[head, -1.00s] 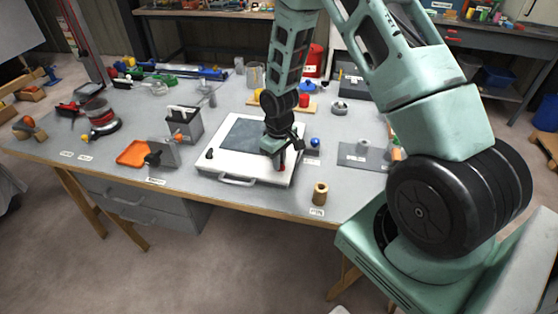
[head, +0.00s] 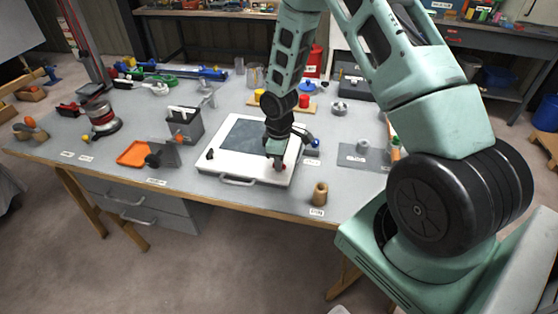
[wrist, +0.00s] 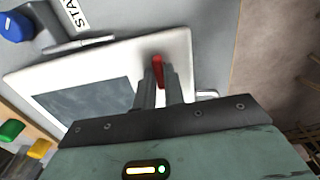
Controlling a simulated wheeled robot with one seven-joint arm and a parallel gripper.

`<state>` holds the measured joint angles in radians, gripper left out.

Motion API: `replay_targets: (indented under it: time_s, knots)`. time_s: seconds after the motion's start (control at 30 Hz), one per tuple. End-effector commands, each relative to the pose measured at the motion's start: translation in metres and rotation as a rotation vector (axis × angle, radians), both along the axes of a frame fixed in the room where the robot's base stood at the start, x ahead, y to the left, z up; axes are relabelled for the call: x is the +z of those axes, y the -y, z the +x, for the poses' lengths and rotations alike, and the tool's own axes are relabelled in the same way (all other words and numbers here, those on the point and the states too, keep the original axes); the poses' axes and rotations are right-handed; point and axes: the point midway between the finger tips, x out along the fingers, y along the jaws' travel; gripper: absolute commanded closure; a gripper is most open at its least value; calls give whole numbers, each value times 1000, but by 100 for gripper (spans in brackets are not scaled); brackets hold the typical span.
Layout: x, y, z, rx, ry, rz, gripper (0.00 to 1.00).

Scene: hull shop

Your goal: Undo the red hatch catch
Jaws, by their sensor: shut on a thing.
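The white hatch (head: 212,167) with a dark grey panel lies on the workbench, with a handle (head: 238,181) on its front edge. The red catch (wrist: 158,70) is at the hatch's front right corner. My gripper (wrist: 160,92) points down over that corner and is shut on the red catch, whose red end shows between the fingers in the wrist view. In the head view my gripper (head: 278,160) hides most of the catch. A black catch (head: 210,154) stands on the hatch's left side.
A wooden cylinder (head: 320,193) stands right of the hatch near the bench's front edge. A blue knob (head: 315,143) is just behind my gripper on the right. An orange tray (head: 133,154) and a grey bin (head: 185,124) lie to the left.

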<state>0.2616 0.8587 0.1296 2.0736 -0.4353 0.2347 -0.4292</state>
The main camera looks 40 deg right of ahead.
Motion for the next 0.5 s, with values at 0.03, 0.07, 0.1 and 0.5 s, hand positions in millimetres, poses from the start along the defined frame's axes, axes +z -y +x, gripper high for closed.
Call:
replay_targets:
  time_s: [0.03, 0.07, 0.1, 0.5]
  knots:
    - [0, 0, 0, 3, 1, -1, 100]
    - [0, 0, 0, 2, 1, -1, 100]
    - [0, 0, 0, 2, 1, -1, 100]
    - [0, 0, 0, 1, 0, 0, 67]
